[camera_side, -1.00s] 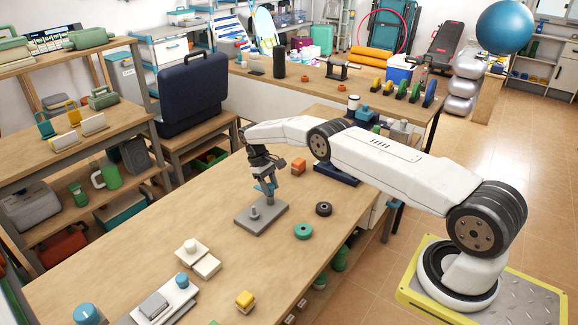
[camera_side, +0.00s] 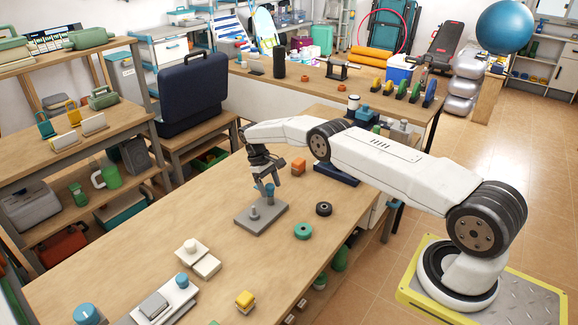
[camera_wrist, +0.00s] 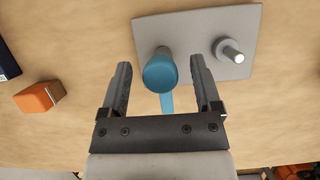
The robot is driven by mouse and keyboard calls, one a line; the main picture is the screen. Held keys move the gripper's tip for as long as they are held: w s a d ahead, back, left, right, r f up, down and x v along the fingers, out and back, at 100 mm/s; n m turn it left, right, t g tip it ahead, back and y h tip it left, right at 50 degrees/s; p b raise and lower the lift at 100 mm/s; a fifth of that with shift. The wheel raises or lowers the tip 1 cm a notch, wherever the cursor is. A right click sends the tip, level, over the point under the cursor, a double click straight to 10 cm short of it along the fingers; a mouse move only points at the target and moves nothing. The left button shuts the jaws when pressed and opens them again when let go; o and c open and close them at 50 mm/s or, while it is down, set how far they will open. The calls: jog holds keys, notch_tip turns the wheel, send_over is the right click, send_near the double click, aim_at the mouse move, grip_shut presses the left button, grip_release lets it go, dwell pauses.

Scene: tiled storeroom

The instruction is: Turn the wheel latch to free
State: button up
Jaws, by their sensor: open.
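The wheel latch is a grey base plate (camera_side: 268,222) on the bench with a blue handle (camera_side: 270,191) and a short grey post (camera_side: 254,211). In the wrist view the round top of the blue handle (camera_wrist: 160,72) lies between the two fingers, with a thin blue arm (camera_wrist: 167,103) reaching toward the palm. The grey post (camera_wrist: 231,53) stands to the right on the plate (camera_wrist: 183,27). My gripper (camera_side: 264,178) is open over the blue handle. In the wrist view a gap shows between the handle and each finger of my gripper (camera_wrist: 160,64).
An orange block (camera_side: 298,166) lies behind the gripper. White block-shaped parts (camera_side: 207,266) and a yellow block (camera_side: 245,299) are toward the front.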

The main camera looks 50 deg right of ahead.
aim_at(267, 184)
jog(key=shift+v, duration=1.35)
jog(key=shift+r, duration=3.55)
jog(key=s+a+r+t, duration=0.4)
jog(key=s+a+r, duration=0.4)
jog(key=s+a, duration=0.15)
jog(key=s+a+t, duration=0.1)
jog(key=s+a, duration=0.2)
jog(key=s, duration=0.6)
jog(key=s+a+t, duration=0.2)
jog(key=s+a, duration=0.1)
jog(key=s, duration=0.6)
jog(key=shift+s+a, duration=0.25)
